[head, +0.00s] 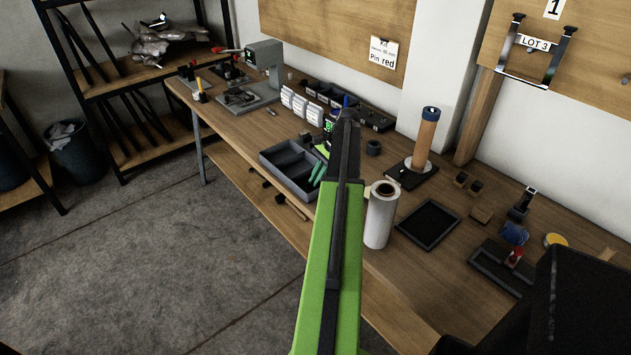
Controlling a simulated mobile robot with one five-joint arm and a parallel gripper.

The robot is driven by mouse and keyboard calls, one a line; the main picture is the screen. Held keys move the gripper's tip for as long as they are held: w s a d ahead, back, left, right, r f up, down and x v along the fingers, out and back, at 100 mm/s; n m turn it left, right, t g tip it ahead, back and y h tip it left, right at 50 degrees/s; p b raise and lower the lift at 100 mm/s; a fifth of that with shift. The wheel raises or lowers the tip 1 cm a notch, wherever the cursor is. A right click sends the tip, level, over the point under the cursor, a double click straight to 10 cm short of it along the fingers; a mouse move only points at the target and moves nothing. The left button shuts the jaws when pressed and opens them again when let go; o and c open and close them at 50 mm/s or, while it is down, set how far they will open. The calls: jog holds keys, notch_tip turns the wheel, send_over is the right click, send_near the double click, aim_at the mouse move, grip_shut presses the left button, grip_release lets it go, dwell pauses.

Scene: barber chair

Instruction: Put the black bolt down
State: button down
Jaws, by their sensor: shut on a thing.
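My green and black arm (333,250) rises from the bottom middle of the head view and reaches over the workbench. Its narrow black far part (346,150) ends above the middle of the bench. My gripper's fingers do not show; the arm seems to hide them. I cannot make out the black bolt anywhere in this view. An open grey tray (269,166) with compartments stands on the bench just left of the arm, with green-handled tools at its right end.
A white roll (381,215) stands close to the right of the arm. Beyond it are a flat black tray (424,232), an orange-brown cylinder (424,143) on a black base and a dark holder (497,273). The wooden bench (385,270) has bare patches at its front.

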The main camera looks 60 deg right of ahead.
jog(key=c, duration=1.8)
grip_release()
jog(key=p+v, duration=1.1)
jog(key=v, duration=0.1)
jog(key=shift+r, duration=0.1)
jog(key=w+a+f+n+g, duration=0.1)
jog(key=w+a+n, duration=0.2)
jog(key=w+a, duration=0.5)
jog(key=w+a+n+g+h, duration=0.1)
jog(key=w+a+n, duration=0.35)
jog(key=a, duration=0.85)
jog(key=w+a+f+n+g, duration=0.1)
jog(key=w+a+n, duration=0.2)
jog(key=w+a, duration=0.55)
jog(key=a+n+h, duration=0.1)
jog(key=a+n, duration=0.2)
jog(key=a, duration=0.8)
jog(key=s+a+n, duration=0.1)
jog(key=a+n, duration=0.3)
jog(key=a, duration=0.7)
jog(key=s+a+n+h, duration=0.1)
jog(key=a+n, duration=0.2)
jog(key=a, duration=0.8)
jog(key=shift+a+f+n+h, duration=0.15)
jog(key=shift+n+h, duration=0.15)
jog(key=shift+n, duration=0.05)
